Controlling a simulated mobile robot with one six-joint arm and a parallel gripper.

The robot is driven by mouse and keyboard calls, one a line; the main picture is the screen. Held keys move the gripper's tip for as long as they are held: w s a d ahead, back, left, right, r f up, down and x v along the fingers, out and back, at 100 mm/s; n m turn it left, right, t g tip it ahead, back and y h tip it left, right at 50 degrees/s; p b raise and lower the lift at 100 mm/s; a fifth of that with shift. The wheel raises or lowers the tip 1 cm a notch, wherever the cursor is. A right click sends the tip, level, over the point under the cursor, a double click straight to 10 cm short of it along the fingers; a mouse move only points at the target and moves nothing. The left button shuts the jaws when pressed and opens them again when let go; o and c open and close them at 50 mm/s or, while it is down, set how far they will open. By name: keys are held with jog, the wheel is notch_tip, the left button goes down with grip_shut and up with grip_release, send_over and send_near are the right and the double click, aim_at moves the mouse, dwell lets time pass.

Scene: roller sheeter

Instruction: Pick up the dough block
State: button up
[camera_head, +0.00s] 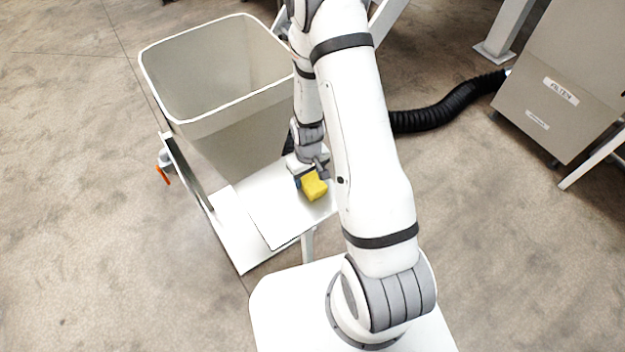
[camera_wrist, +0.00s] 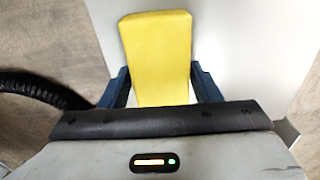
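The dough block (camera_head: 314,187) is a yellow block at my gripper (camera_head: 307,181), over the white infeed table in the head view. In the wrist view the dough block (camera_wrist: 158,50) stands between the two blue fingers of my gripper (camera_wrist: 161,74). Both fingertips meet its sides with no clear gap, so the gripper looks shut on it. The lower part of the block is hidden behind the dark gripper body. Whether its underside touches the table cannot be told.
A large open grey-white bin (camera_head: 215,75) stands behind the white table (camera_head: 232,222). A black corrugated hose (camera_head: 440,112) runs right to a beige cabinet (camera_head: 565,80). An orange-red handle (camera_head: 162,175) sticks out at the table's left. The front of the table is bare.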

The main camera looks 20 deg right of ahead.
jog(key=c, duration=0.7)
jog(key=shift+r, duration=0.1)
notch_tip(320, 180, up, 10)
dwell(0.4)
